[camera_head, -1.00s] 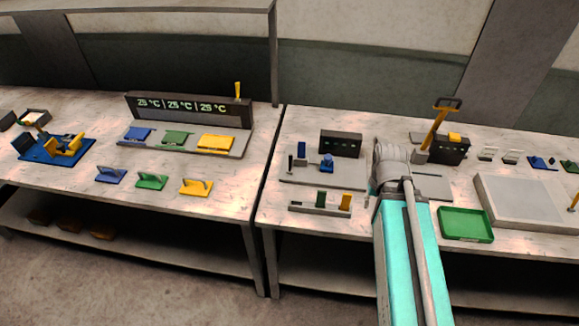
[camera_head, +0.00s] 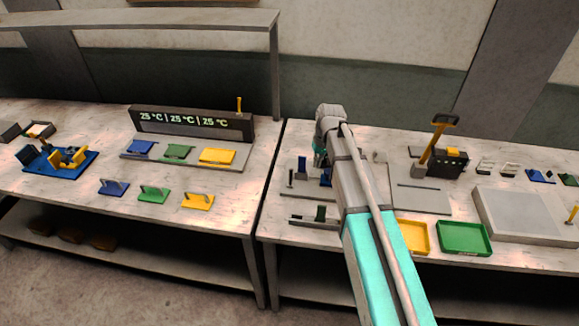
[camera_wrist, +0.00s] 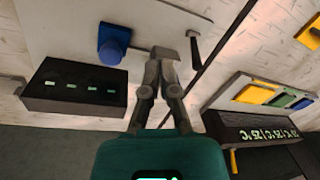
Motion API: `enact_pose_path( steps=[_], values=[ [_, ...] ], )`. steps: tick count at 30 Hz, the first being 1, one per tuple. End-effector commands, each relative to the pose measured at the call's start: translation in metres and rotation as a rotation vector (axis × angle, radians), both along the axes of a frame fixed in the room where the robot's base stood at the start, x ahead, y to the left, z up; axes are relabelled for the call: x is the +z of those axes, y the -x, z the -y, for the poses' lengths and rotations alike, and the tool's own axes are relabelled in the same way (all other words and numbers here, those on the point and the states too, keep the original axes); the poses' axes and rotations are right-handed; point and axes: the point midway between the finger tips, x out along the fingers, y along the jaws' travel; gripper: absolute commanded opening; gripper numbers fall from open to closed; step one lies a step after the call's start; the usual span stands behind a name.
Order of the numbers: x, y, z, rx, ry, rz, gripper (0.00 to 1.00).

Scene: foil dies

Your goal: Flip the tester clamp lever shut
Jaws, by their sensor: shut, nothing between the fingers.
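The tester is a grey plate (camera_head: 309,189) at the left of the right-hand table, partly behind my arm. Its dark box (camera_wrist: 73,87) with small green marks shows in the wrist view. A blue knob-like part (camera_wrist: 114,45) stands on the plate, and so does a thin dark upright piece (camera_wrist: 194,48) that looks like the clamp lever. That dark piece also shows in the head view (camera_head: 290,178). My gripper (camera_wrist: 162,66) is shut and empty, with a grey block (camera_wrist: 163,52) just beyond its tips. I cannot tell whether they touch.
A low rack (camera_head: 310,220) lies in front of the tester. A yellow tray (camera_head: 412,251) and a green tray (camera_head: 465,238) are right of my arm. A tall yellow lever (camera_head: 436,143) stands further right by a dark box. The table gap (camera_head: 262,215) is to the left.

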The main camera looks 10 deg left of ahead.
Motion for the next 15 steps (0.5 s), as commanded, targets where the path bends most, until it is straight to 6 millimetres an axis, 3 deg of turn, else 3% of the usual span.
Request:
enact_pose_path(
  steps=[1, 6, 15],
  values=[
    [0.003, -0.017, -0.017, 0.025, -0.009, -0.001, 0.0],
    [0.007, -0.042, -0.056, 0.092, -0.034, -0.002, 0.0],
    [0.01, -0.055, -0.083, 0.138, -0.052, -0.002, 0.0]
  ],
)
